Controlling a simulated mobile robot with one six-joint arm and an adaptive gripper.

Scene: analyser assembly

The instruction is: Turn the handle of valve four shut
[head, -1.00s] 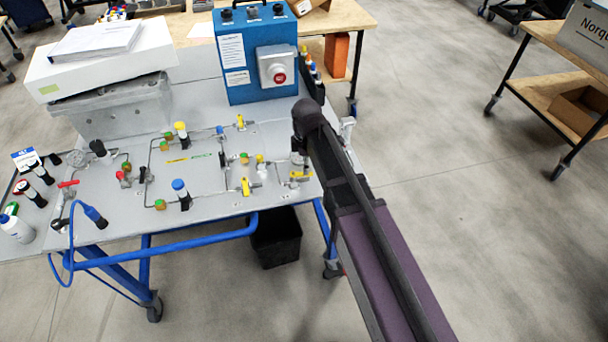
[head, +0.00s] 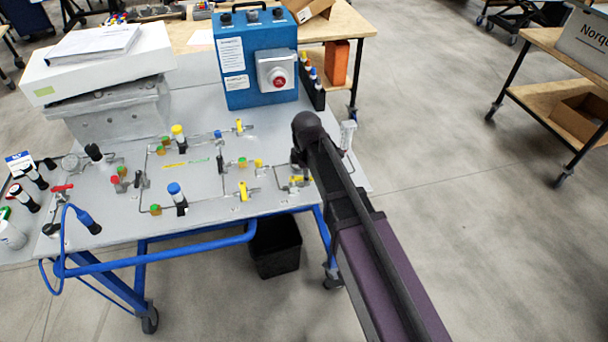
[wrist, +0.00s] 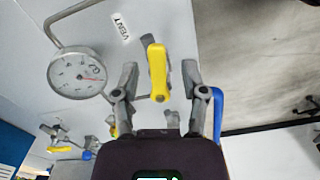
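In the wrist view my gripper (wrist: 160,78) is open, one finger on each side of a yellow valve handle (wrist: 157,70). The handle stands lengthwise between the fingertips, with gaps visible on both sides. In the head view my gripper (head: 299,160) is at the right end of the panel (head: 215,180), and my arm partly hides the fittings there. A bit of yellow (head: 297,179) shows just beneath it. Other yellow valve handles are on the panel, at the back (head: 239,125) and front (head: 243,190). I cannot read which one is numbered four.
A round gauge (wrist: 76,72) and a VENT label (wrist: 121,28) are left of the handle in the wrist view. A blue part (wrist: 217,112) is close beside the right finger. A blue box with a red button (head: 230,65) stands behind the panel.

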